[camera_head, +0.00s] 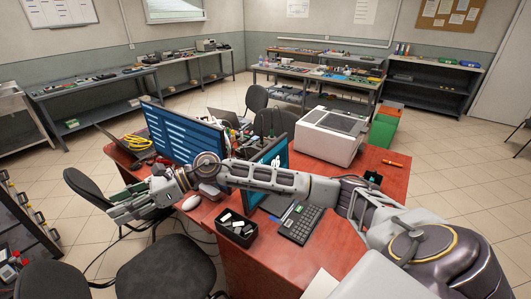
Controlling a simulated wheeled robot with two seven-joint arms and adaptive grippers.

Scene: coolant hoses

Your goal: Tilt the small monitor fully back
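My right gripper (117,206) is well left of the small monitor, out past the desk's left edge above a chair. Nothing shows held in it, and its finger gap is unclear. My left gripper is not in view.
A large monitor (185,133) stands left of the small one. A white printer (328,136) is behind right. Office chairs (165,272) stand left.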

